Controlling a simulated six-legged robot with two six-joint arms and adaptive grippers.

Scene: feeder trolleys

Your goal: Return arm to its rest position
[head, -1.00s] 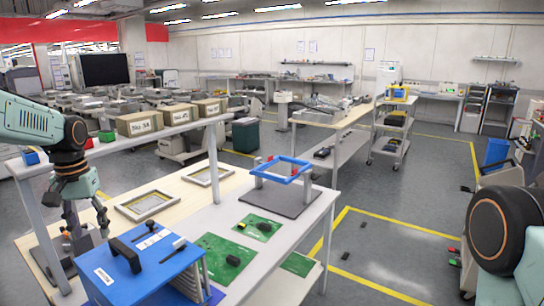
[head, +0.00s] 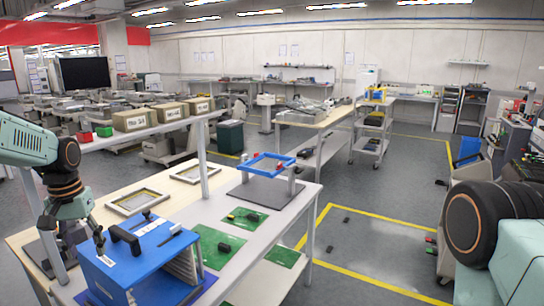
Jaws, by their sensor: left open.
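My left arm comes in from the left edge, with its gripper (head: 88,246) pointing down over the left end of the workbench (head: 262,222). The gripper is open, with nothing seen between its fingers, beside the back left of a blue box with a black handle (head: 150,245). I cannot tell whether a finger touches the box. My right arm shows only as a dark round joint and pale green link at the lower right; its gripper is out of view.
Green circuit boards (head: 216,246), a blue frame (head: 267,165) on a stand and flat frames (head: 138,201) lie on the bench. A shelf with cardboard boxes (head: 130,121) stands behind. The floor right of the bench, marked with yellow lines (head: 375,222), is mostly clear.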

